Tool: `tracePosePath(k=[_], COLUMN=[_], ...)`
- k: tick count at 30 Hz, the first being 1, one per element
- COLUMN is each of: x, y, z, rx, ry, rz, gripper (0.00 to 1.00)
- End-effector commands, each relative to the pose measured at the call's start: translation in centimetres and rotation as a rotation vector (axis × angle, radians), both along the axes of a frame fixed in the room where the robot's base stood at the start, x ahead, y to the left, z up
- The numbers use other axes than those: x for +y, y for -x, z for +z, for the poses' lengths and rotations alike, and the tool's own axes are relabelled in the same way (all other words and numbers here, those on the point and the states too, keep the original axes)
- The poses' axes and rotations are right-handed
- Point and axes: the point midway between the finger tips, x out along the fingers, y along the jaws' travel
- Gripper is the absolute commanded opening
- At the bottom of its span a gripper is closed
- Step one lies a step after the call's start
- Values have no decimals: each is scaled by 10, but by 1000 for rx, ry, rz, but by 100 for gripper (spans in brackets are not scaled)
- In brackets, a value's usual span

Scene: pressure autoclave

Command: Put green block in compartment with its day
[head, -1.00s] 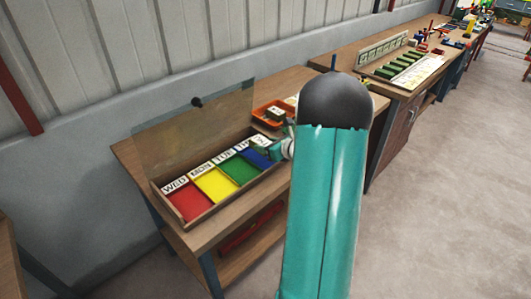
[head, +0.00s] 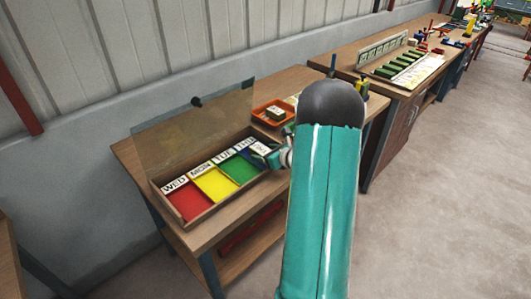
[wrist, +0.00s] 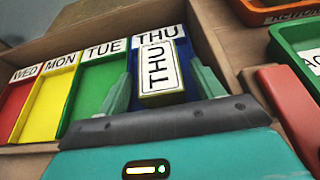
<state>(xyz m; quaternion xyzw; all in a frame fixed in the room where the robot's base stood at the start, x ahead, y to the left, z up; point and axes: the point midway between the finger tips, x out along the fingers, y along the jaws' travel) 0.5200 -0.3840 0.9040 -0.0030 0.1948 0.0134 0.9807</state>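A block with a white THU label (wrist: 157,68) and yellowish-green sides is in the blue compartment (wrist: 183,52) under the THU sign, label facing up. My gripper (wrist: 162,72) has one finger on each side of it, with narrow gaps showing, so it looks open around the block. The block's underside is hidden, so I cannot tell how fully it rests on the floor. In the head view my gripper (head: 273,160) is over the right end of the wooden box (head: 197,222), partly hidden by my arm. Its red, yellow and green compartments look empty.
The box's raised lid (head: 195,122) stands behind it. An orange tray (head: 257,117) with blocks sits to its right. In the wrist view a green tray (wrist: 283,45) and a red item (wrist: 288,105) lie close at right. Another bench (head: 375,58) stands farther right.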

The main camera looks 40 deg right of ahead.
Motion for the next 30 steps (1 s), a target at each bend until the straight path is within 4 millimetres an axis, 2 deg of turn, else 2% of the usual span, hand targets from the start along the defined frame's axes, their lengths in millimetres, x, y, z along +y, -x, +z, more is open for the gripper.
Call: tracePosePath(k=[8,11,21,25,30], x=[-1,-1,-3,-3,-3], y=[5,19,86,102,111], z=[6,12,39,46,49], rx=[0,0,-1,0,-1], ry=[1,1,1,2,0], rz=[-1,-3,-3,-1,0], gripper=[67,67,67,67,67])
